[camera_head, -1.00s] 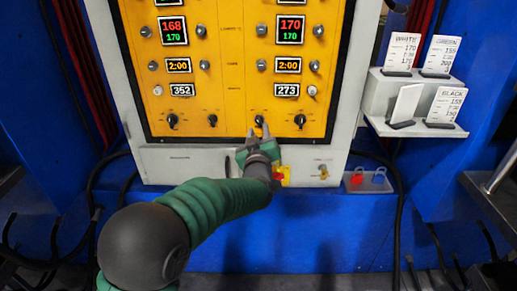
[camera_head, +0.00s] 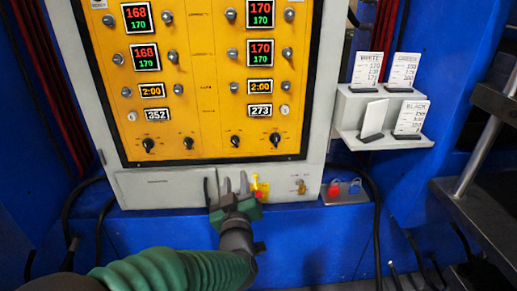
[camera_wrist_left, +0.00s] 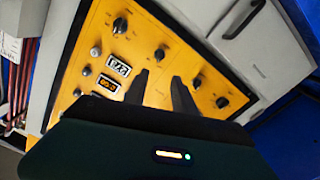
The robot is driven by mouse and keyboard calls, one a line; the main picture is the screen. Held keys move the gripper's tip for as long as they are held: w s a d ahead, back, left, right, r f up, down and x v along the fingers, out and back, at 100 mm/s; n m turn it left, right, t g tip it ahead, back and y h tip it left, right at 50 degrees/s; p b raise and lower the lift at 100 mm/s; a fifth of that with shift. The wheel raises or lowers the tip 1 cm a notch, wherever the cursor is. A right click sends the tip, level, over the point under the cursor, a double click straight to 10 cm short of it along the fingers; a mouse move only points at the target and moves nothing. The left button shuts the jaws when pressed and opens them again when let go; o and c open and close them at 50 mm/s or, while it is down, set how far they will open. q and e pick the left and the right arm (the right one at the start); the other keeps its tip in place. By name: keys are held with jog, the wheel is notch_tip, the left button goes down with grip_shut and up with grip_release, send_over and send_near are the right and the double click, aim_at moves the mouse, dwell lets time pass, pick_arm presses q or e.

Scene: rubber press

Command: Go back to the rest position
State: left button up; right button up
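My left gripper (camera_head: 236,182) is in front of the light grey strip under the yellow control panel (camera_head: 205,118). Its two dark fingers are apart with nothing between them, and the arm in a green sleeve comes in from the lower left. In the left wrist view the fingers (camera_wrist_left: 160,90) also stand apart, pointing at the panel with its knobs and displays. A black knob (camera_head: 235,141) is above the fingertips and clear of them. My right gripper is in neither view.
A grey shelf (camera_head: 385,145) with several white cards stands at the right. A metal rail (camera_head: 480,150) is at the far right. Black cables hang beside the cabinet. Red and yellow parts are right of my gripper.

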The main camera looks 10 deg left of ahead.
pick_arm(q)
jog(key=s+d+f+m+g+h, duration=0.2)
jog(key=s+f+m+g+h, duration=0.15)
jog(key=f, duration=0.65)
jog(key=s+a+f+m+g+h, duration=0.1)
jog(key=s+a+f+m+g, duration=0.1)
jog(key=s+f+g, duration=0.6)
jog(key=s+a+f+m+g+h, duration=0.1)
jog(key=s+a+f+m+g, duration=0.15)
jog(key=s+f, duration=0.6)
jog(key=w+p+v, duration=0.2)
jog(key=p+v, duration=1)
jog(key=v, duration=0.1)
jog(key=w+d+r+p+v, duration=0.1)
jog(key=w+p+v, duration=0.1)
jog(key=p+v, duration=1)
jog(key=shift+s+r+g+p, duration=0.3)
jog(key=shift+r+g+p, duration=0.1)
jog(key=shift+r, duration=0.5)
jog(key=shift+y, duration=0.25)
jog(key=shift+c, duration=0.4)
